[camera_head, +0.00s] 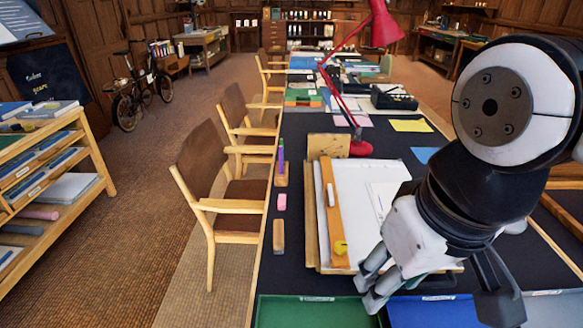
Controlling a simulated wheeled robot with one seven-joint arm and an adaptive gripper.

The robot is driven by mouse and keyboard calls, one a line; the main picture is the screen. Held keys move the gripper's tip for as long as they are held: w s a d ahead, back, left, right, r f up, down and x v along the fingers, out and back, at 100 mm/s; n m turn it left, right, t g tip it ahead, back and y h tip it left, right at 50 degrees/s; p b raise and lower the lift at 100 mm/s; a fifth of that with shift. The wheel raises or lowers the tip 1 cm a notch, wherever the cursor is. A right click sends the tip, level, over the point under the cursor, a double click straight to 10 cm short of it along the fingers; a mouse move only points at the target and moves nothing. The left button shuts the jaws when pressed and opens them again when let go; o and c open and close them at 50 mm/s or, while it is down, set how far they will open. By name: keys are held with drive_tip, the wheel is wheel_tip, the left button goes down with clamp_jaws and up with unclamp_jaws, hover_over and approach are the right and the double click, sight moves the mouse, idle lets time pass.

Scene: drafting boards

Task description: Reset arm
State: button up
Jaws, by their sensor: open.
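My arm comes in from the right and bends down over the near end of the long dark table (283,275). My gripper (435,297) hangs at the lower right, with its fingers spread and nothing visible between them. It is in front of a drawing board (316,230) with white paper (355,190) and above the near trays. The wrist and fingers hide the board's near right part. Whether the fingers touch anything cannot be told.
A green tray (310,313) and a blue tray (437,314) lie at the near edge. A red desk lamp (361,149) stands behind the board. Chairs (205,165) line the left; a shelf (90,175) stands farther left, with open floor between.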

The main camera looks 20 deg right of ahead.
wheel_tip(320, 180, up, 8)
drive_tip(key=t+p, duration=0.1)
drive_tip(key=p, duration=0.6)
drive_tip(key=shift+r+t, duration=0.15)
drive_tip(key=shift+t, duration=0.15)
drive_tip(key=shift+w+d, duration=0.1)
